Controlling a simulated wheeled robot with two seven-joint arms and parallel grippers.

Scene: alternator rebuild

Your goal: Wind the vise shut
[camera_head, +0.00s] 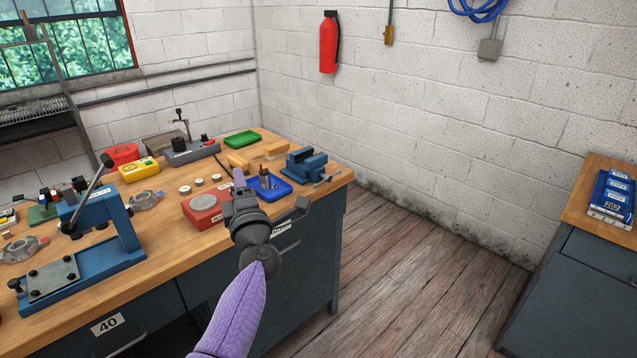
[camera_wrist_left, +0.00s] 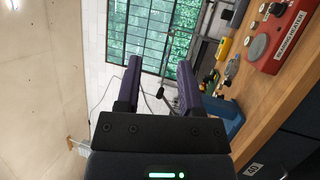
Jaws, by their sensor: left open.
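The blue bench vise (camera_head: 306,162) stands at the right end of the workbench. Its handle (camera_head: 326,180) sticks out on the side toward the bench's right edge. The gap between its jaws is too small to judge. My left gripper (camera_head: 271,188) is open and empty, near the bench's front edge, in front of and left of the vise and apart from it. In the left wrist view its two fingers (camera_wrist_left: 159,75) are spread with nothing between them; the vise does not show there. My right gripper is not in view.
A blue tray (camera_head: 284,188) with a metal part lies just left of the vise. A red bearing heater (camera_head: 201,206) and a blue lever press (camera_head: 119,226) stand further left on the workbench (camera_head: 168,222). Open floor lies right of the bench.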

